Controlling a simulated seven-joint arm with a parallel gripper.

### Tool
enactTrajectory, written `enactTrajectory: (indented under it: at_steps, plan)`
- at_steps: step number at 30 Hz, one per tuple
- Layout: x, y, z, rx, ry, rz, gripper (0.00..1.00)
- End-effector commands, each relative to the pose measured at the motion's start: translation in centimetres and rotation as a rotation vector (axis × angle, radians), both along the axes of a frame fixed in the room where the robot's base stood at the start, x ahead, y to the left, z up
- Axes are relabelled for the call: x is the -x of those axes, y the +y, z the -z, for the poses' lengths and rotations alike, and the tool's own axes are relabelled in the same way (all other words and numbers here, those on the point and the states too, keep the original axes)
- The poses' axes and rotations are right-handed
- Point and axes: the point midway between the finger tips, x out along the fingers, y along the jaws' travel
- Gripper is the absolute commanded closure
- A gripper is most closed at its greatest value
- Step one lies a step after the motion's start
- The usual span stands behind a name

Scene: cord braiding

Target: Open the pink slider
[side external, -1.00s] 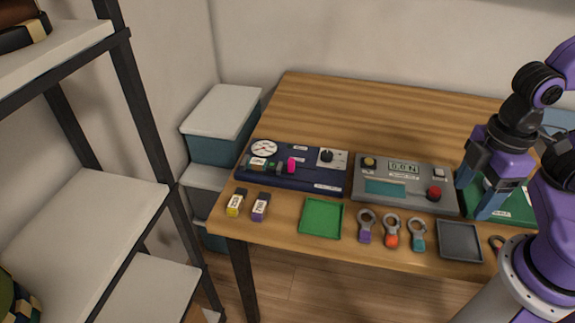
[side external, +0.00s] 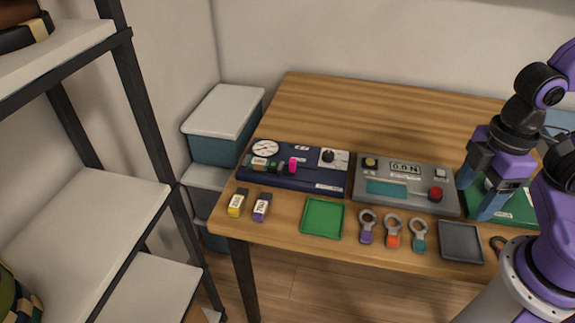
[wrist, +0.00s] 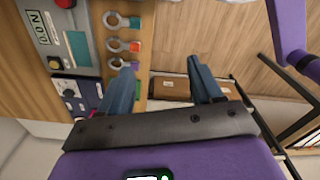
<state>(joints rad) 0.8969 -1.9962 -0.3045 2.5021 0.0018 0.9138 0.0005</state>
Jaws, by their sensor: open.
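The pink slider (side external: 292,165) is a small pink knob on the dark blue panel (side external: 315,184) at the left of the table in the side view. My gripper (side external: 478,202) is at the right of the table, over the green board (side external: 515,206), far from the slider. Its two blue fingers are apart with nothing between them. In the wrist view my gripper (wrist: 163,78) is also open and empty. There the dark blue panel (wrist: 70,98) shows at the lower left, partly hidden by a finger, and the slider is hard to make out.
A grey panel (side external: 400,200) with a display and red knob lies between my gripper and the blue panel. In front are a green tray (side external: 322,218), a dark grey tray (side external: 460,241), several ring-ended tools (side external: 392,232) and two small labelled blocks (side external: 261,207). The table's back is clear.

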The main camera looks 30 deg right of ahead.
Motion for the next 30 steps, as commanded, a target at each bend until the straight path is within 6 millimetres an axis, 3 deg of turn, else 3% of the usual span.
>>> enactTrajectory:
  at_steps: [12, 13, 14, 17, 20, 23, 30]
  plan:
    - [0.0, 0.0, 0.0, 0.000, 0.000, 0.000, 0.35]
    - [0.0, 0.0, 0.0, 0.000, 0.000, 0.000, 0.38]
    - [0.0, 0.0, 0.0, 0.000, 0.000, 0.000, 0.48]
    - [-0.5, 0.4, -0.2, 0.001, 0.001, 0.005, 0.51]
    - [-2.0, 1.7, -0.6, 0.003, 0.001, 0.018, 0.51]
    - [-4.7, 3.7, -1.2, 0.005, 0.001, 0.041, 0.51]
    - [-13.1, 8.4, -2.2, 0.011, 0.002, 0.102, 0.51]
